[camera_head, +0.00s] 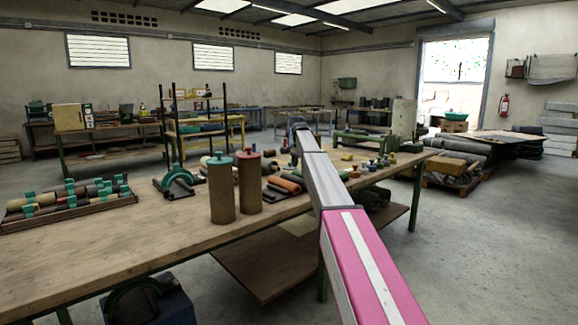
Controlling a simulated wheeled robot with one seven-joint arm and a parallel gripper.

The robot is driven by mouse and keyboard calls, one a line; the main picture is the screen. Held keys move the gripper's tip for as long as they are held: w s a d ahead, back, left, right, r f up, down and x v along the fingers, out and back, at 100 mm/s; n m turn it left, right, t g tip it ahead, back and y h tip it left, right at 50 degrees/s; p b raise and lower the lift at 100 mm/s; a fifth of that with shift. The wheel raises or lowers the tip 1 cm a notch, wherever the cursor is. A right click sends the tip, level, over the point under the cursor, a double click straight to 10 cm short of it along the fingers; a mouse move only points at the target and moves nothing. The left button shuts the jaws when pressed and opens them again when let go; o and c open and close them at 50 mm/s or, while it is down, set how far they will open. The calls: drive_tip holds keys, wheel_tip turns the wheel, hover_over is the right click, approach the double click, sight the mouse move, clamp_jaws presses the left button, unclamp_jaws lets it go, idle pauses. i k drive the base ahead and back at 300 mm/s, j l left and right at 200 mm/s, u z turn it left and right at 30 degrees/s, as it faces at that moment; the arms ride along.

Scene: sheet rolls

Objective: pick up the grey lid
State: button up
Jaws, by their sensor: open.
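I cannot pick out a grey lid with certainty. Two tall brown cylinders stand upright side by side on the wooden workbench (130,240). The left cylinder (221,195) has a teal lid (220,159) on top. The right cylinder (248,187) has a red lid (247,153). Several small knobbed pieces, blue, green and yellow among them, stand on the right part of the bench, such as a blue one (371,165). My pink and grey arm reaches over the bench from the lower right. My gripper does not show; the arm's far end hides what lies behind it.
A tray of rolls (70,205) lies at the bench's left. A teal curved stand (178,180) and an orange roll (285,184) lie near the cylinders. The bench's front left is clear. A stack of rolls on a pallet (455,165) stands on the floor at right.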

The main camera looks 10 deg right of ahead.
sight(289, 167)
drive_tip(key=i, duration=1.45)
